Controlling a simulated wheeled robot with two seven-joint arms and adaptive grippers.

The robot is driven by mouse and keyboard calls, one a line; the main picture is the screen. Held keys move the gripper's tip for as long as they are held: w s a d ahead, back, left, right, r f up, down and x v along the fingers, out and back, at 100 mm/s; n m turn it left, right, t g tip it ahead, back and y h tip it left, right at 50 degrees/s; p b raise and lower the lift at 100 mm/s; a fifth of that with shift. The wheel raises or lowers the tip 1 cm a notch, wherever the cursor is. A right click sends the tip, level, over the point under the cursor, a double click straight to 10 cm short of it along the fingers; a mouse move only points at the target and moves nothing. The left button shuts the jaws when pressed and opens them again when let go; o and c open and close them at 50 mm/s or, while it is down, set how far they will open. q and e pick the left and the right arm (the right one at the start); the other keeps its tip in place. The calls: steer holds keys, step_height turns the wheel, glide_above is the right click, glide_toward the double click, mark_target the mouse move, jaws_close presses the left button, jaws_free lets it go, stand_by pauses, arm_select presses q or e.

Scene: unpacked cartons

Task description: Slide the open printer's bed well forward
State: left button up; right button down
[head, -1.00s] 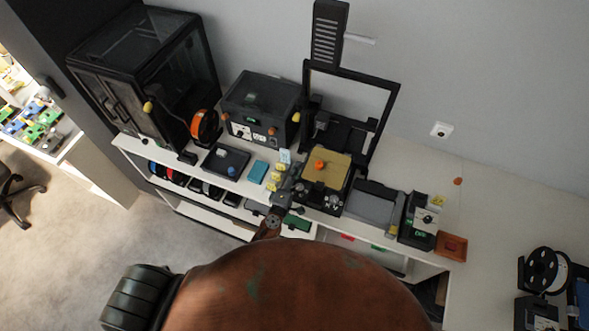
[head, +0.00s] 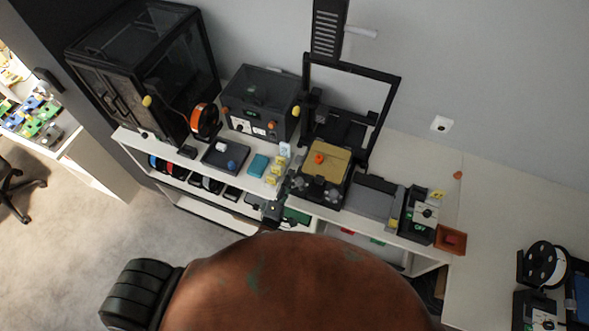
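The open printer (head: 388,97) has a tall black frame against the wall on the white bench. Its gold bed (head: 327,161) sits in front of the frame, with a small orange piece (head: 319,158) on top. Two dark round knobs show at the bed's front edge. My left gripper (head: 282,190) is small and dark, just left of the bed's front left corner, at the bench's front edge. I cannot tell whether it touches the bed or whether its fingers are open. My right gripper is not in view.
Left of the bed are yellow blocks (head: 275,178), a teal block (head: 258,165) and a dark tray (head: 224,157). An enclosed printer (head: 262,103) stands behind them. To the right are a grey flat bed (head: 374,198), a control box (head: 418,215) and an orange tray (head: 450,240).

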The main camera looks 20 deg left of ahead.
arm_select(q)
steer(key=shift+s+a, duration=0.2)
steer(key=shift+s, duration=2.1)
